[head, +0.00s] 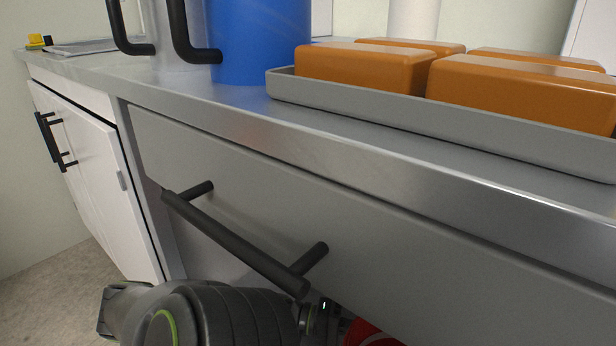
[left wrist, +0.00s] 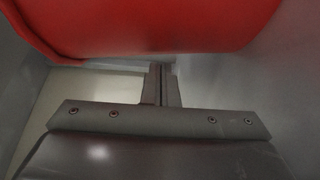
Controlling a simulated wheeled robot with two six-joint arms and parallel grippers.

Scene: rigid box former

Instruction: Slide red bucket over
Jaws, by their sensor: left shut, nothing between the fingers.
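The red bucket (left wrist: 160,25) fills the top of the left wrist view, with a rounded rim edge at the left. Only a small red piece of it (head: 372,336) shows at the bottom edge of the head view, below the drawer front. My left gripper (left wrist: 161,70) is shut and empty, its fingertips close to the lower edge of the red surface. I cannot tell whether they touch it. In the head view my left arm reaches in low under the drawer handle, and its fingers are hidden there. My right gripper is in neither view.
A grey drawer (head: 400,270) with a black bar handle (head: 235,245) is above my left arm. On the counter (head: 300,135) stand a blue container (head: 258,40) and a grey tray (head: 450,127) of orange blocks. A white cabinet door (head: 90,180) is at left. Grey walls flank my left gripper.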

